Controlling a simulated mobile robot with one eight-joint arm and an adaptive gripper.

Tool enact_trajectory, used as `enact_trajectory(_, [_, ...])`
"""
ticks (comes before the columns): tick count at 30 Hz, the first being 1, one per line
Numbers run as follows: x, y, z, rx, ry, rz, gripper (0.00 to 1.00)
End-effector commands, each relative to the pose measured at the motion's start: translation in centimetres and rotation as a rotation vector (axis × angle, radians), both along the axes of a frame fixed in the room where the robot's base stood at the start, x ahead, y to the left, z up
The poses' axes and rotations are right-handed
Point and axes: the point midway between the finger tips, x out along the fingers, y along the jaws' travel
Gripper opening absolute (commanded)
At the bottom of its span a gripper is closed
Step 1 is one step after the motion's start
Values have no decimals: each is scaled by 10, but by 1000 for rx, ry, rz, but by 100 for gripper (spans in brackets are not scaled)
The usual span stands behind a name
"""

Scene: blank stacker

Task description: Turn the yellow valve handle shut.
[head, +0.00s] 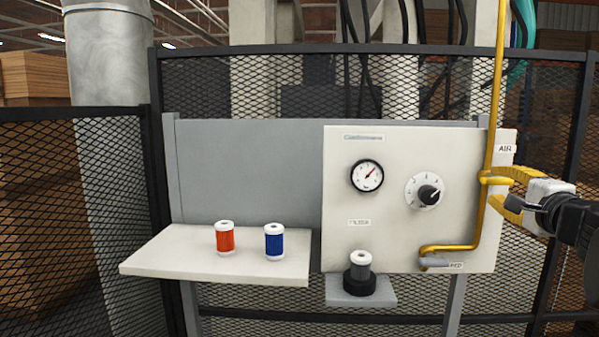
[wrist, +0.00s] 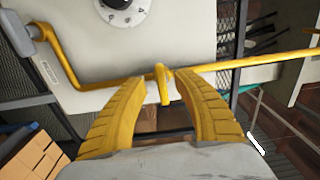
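The yellow valve handle (head: 495,181) sits on the vertical yellow pipe (head: 490,120) at the right edge of the pale panel. It lies across the pipe in the head view. In the wrist view the handle (wrist: 164,88) points from the pipe toward my palm, between my yellow fingertips. My gripper (head: 506,189) comes in from the right with its fingers apart, one above and one below the handle. In the wrist view my gripper (wrist: 163,76) shows small gaps on both sides of the handle. I cannot tell whether either fingertip touches the handle or pipe.
The panel (head: 400,240) carries a gauge (head: 367,175) and a dial (head: 425,191). A grey-and-white cylinder (head: 361,264) stands in a black holder below. Red (head: 225,238) and blue (head: 274,241) cylinders stand on the left shelf (head: 170,262). Mesh fencing (head: 540,110) is behind.

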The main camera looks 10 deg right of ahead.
Motion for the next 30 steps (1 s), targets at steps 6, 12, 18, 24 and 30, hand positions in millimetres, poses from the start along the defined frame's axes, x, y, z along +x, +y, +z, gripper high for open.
enact_trajectory(6, [-31,7,0,0,0,0,35])
enact_trajectory(12, [-38,9,0,0,0,0,35])
enact_trajectory(18, [-37,10,-1,-2,1,2,35])
enact_trajectory(24, [-26,54,-59,-74,82,91,35])
enact_trajectory(30, [-21,154,-195,-274,279,302,35])
